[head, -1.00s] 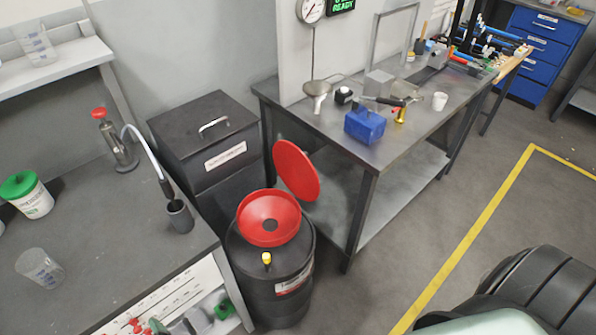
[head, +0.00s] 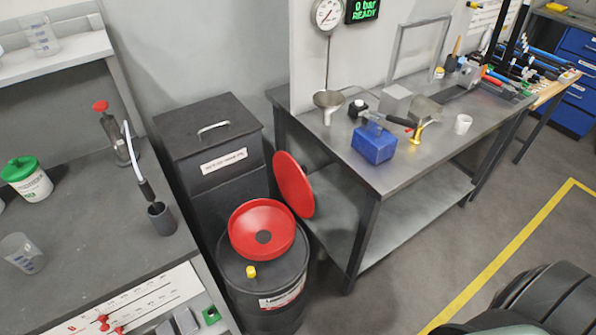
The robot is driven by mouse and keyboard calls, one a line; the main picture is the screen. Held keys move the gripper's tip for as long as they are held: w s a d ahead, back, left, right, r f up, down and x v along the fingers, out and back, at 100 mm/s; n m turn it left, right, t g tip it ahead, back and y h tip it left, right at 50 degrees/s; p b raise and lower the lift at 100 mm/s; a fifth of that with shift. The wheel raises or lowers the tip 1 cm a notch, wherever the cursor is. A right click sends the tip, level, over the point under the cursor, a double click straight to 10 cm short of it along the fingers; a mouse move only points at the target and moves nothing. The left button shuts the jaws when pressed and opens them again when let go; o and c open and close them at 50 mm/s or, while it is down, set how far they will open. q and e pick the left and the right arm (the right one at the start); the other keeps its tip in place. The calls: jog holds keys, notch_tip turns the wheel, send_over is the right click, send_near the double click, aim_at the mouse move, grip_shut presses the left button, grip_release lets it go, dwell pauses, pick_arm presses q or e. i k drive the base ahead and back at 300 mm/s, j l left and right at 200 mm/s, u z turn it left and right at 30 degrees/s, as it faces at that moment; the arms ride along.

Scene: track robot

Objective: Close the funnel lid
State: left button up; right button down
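A red funnel (head: 248,243) with a dark hole in its bowl sits on top of a black drum (head: 280,282). Its round red lid (head: 293,185) stands open, close to upright, at the funnel's back right rim. A small yellow cap (head: 251,271) is on the drum top in front of the funnel. Neither of my grippers shows in the head view. A dark, ribbed part of my own body is at the lower right.
A black bin with a handled lid (head: 208,127) stands behind the drum. A grey bench (head: 190,243) is at left, and a steel table (head: 401,180) with a blue block (head: 373,143) is at right. Open floor with a yellow line (head: 500,258) lies at the lower right.

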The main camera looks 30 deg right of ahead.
aim_at(292, 181)
jog(key=l+u, duration=0.25)
jog(key=l, duration=0.65)
jog(key=l+u, duration=0.25)
jog(key=l, duration=0.65)
jog(key=l+u, duration=0.25)
jog(key=l, duration=0.6)
